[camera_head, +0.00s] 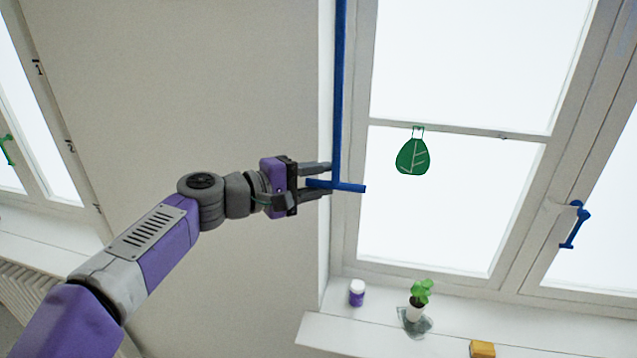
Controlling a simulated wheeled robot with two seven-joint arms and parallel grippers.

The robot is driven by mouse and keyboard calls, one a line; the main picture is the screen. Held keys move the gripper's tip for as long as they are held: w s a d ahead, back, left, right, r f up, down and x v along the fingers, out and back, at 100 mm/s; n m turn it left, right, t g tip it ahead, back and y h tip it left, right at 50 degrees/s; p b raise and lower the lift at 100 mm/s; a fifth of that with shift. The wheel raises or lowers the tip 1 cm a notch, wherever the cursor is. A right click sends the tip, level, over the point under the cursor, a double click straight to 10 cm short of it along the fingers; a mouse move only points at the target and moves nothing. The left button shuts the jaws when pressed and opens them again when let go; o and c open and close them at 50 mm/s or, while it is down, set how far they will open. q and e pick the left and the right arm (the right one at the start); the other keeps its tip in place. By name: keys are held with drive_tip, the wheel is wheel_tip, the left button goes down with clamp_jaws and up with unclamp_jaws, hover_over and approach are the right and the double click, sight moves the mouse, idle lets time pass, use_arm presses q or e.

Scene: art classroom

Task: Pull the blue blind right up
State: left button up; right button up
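A long blue vertical bar (339,90) runs down along the left side of the window frame from the top edge of the view. It ends in a short blue crossbar handle (350,187). My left gripper (320,182) is at the left half of this handle, one finger above it and one below. The fingers look apart, with the handle between them and a gap at least above it. No blind sheet shows; the upper part of the bar is cut off. My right gripper is not in view.
On the sill (345,332) below stand a white and purple jar (356,292), a small potted plant (416,309) and a yellow block (482,349). A blue window handle (574,226) is at the right. Bare wall (180,80) lies left.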

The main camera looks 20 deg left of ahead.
use_arm(q)
drive_tip(key=shift+o, duration=0.3)
drive_tip(key=shift+s, duration=0.1)
drive_tip(key=shift+s+a, duration=0.1)
drive_tip(key=b+v, duration=0.2)
drive_tip(key=v, duration=0.5)
drive_tip(key=shift+s, duration=0.15)
